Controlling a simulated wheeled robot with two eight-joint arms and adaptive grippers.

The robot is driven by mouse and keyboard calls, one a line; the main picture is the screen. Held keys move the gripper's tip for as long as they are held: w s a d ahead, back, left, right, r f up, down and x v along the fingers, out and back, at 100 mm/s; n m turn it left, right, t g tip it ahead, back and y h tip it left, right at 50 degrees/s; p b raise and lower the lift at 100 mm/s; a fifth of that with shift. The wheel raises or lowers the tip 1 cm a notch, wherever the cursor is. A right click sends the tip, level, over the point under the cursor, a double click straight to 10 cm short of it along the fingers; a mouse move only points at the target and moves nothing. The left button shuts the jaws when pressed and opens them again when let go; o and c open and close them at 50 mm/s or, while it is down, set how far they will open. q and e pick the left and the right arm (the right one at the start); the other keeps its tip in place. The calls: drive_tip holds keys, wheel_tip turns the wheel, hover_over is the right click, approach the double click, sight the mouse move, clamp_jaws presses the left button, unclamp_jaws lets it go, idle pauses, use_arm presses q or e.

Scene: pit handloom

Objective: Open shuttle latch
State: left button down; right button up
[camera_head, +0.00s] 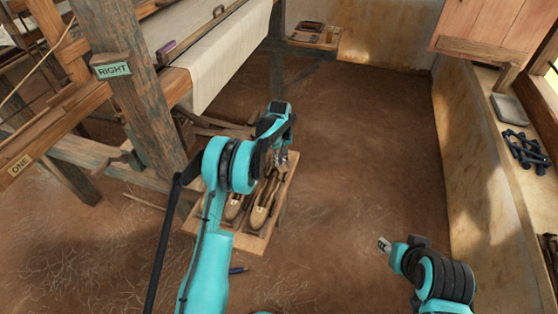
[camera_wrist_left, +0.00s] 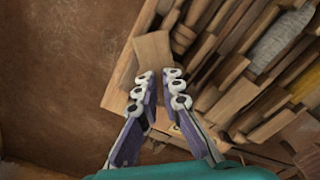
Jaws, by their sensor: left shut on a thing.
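Wooden shuttles lie side by side in a shallow wooden tray (camera_head: 251,242) beside the loom post; the right-hand shuttle (camera_head: 260,216) shows best. My left gripper (camera_head: 281,158) is over the tray's far end, and the arm hides part of the tray. In the left wrist view my left gripper (camera_wrist_left: 159,76) is shut on a light-brown wooden piece (camera_wrist_left: 152,48) that shows at its fingertips. I cannot tell whether this piece is the latch or part of a shuttle. My right gripper (camera_head: 384,245) is held over bare floor at the right, away from the tray; its fingers are too small to read.
The loom post (camera_head: 140,110) with a "RIGHT" sign (camera_head: 113,70) stands left of the tray, with cloth (camera_head: 232,58) behind it. A blue pen-like object (camera_head: 238,270) lies on the floor near the tray. The right wall ledge holds dark tools (camera_head: 525,150). The middle floor (camera_head: 350,150) is clear.

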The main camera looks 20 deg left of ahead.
use_arm(q)
drive_tip(key=n, duration=0.4)
drive_tip(key=shift+w+n, duration=0.1)
drive_tip(key=shift+n, duration=0.3)
drive_tip(key=n, duration=0.4)
drive_tip(key=shift+n+p, duration=0.3)
drive_tip(key=shift+p, duration=0.1)
drive_tip(key=c, duration=1.7)
unclamp_jaws()
drive_tip(key=shift+r, duration=4)
